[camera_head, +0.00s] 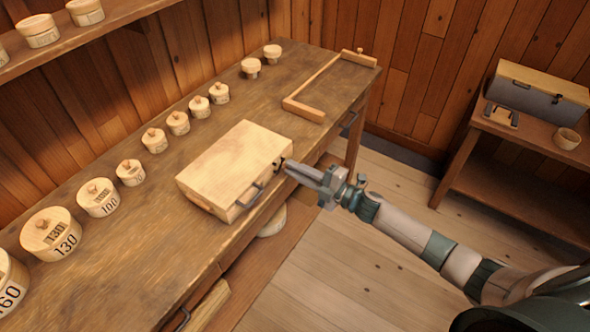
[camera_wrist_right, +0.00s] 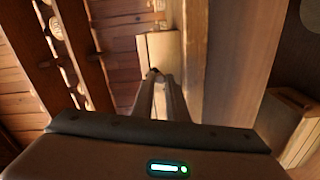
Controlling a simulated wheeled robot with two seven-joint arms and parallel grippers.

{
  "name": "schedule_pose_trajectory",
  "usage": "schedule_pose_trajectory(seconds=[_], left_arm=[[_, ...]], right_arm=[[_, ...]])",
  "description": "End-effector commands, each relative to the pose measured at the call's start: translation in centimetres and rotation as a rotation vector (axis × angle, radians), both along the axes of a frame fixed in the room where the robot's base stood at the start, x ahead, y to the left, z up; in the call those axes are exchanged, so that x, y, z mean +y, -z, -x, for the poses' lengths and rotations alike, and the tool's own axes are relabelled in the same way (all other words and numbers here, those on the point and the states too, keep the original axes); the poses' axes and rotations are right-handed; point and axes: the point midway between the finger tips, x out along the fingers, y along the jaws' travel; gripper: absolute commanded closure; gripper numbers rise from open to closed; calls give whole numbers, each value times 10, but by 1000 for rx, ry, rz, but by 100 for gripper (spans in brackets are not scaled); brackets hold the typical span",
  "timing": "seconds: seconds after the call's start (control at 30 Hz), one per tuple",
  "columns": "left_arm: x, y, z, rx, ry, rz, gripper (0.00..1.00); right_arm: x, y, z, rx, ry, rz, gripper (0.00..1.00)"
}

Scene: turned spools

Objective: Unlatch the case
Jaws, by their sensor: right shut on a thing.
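The case (camera_head: 230,165) is a pale wooden box with its lid down, lying on the workbench near its front edge. A dark handle (camera_head: 248,197) is on its front side. My right gripper (camera_head: 288,165) is at the right end of the case's front, shut on a small dark latch (camera_head: 281,160). The fingers partly hide the latch. In the right wrist view, my right gripper (camera_wrist_right: 156,76) has its fingertips together against the case (camera_wrist_right: 158,48). My left gripper is not in view.
The workbench (camera_head: 150,245) carries a row of lidded, numbered wooden spools (camera_head: 97,200) behind the case. A wooden frame-like piece (camera_head: 304,108) lies at the far right of the bench. A side table (camera_head: 530,130) with a grey box (camera_head: 535,97) stands right. Floor between is clear.

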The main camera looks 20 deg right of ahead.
Motion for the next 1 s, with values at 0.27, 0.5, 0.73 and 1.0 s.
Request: schedule_pose_trajectory(seconds=[0.27,0.5,0.73,1.0], left_arm=[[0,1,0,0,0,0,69],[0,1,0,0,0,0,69],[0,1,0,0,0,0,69],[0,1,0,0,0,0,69]], right_arm=[[-1,4,-1,74,1,-92,100],[-1,5,-1,88,1,-111,100],[-1,5,-1,88,1,-111,100],[-1,5,-1,88,1,-110,68]])
